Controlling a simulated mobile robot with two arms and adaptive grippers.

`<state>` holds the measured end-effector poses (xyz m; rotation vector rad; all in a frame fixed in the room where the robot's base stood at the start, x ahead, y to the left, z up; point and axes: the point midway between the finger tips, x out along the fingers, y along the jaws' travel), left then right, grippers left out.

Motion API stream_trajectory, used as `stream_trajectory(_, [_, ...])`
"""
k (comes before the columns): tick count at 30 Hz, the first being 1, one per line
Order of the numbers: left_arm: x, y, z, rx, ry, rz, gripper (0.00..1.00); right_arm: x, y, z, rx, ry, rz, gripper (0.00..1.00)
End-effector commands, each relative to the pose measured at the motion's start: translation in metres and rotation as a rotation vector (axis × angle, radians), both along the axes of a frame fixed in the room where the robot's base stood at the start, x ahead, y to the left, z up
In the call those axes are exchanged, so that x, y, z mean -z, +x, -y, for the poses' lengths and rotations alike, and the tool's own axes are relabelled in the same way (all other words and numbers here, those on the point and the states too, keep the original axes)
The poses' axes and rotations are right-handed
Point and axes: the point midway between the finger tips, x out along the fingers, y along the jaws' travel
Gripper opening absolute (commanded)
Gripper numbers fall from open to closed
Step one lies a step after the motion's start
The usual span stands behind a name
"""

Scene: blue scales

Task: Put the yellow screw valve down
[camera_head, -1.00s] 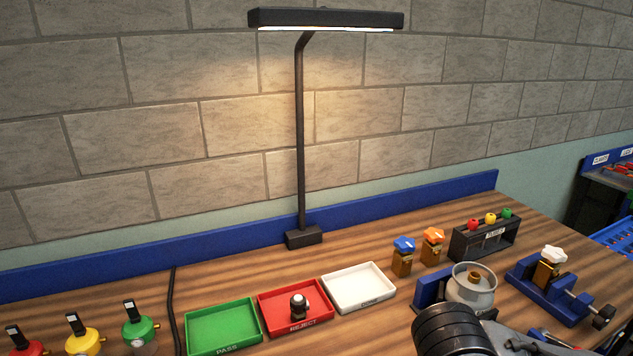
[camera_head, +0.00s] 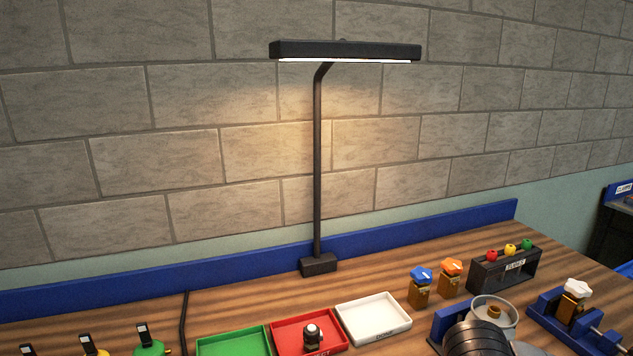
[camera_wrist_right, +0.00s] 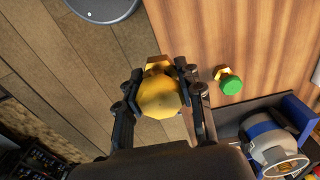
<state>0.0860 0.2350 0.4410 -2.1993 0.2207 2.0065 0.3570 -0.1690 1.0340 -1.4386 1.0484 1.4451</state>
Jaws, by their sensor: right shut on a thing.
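The yellow screw valve (camera_wrist_right: 158,98) shows in the right wrist view, with its yellow knob toward the camera and a brass body partly hidden behind it. My right gripper (camera_wrist_right: 160,82) is shut on it, one finger on each side. In that picture it lies across the table's edge, with floor to the left and tabletop to the right. Its height above the table is hard to tell. A dark ringed part of my arm (camera_head: 477,340) shows at the bottom of the head view; the held valve is not visible there. My left gripper is not in view.
A green-capped valve (camera_wrist_right: 229,84) lies right of the gripper. Blue (camera_head: 420,290) and orange (camera_head: 450,280) valves stand by a dark rack (camera_head: 490,275). Green (camera_head: 232,343), red (camera_head: 290,338) and white (camera_head: 373,318) trays sit left. A white-capped valve (camera_head: 575,295) stands in a blue vise.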

Motion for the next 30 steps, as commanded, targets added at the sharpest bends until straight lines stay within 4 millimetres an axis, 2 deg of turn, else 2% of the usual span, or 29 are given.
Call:
stream_trajectory(12, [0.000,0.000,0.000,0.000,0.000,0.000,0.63,0.003,0.015,0.014,-0.789,0.005,0.002,0.00])
stream_trajectory(18, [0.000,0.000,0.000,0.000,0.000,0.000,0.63,0.004,0.021,0.019,-1.085,0.007,0.004,0.00])
stream_trajectory(24, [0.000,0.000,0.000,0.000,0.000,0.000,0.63,0.005,0.023,0.021,-1.231,0.007,0.005,0.00])
stream_trajectory(30, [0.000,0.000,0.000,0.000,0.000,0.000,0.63,0.005,0.024,0.021,-1.255,0.008,0.005,0.00])
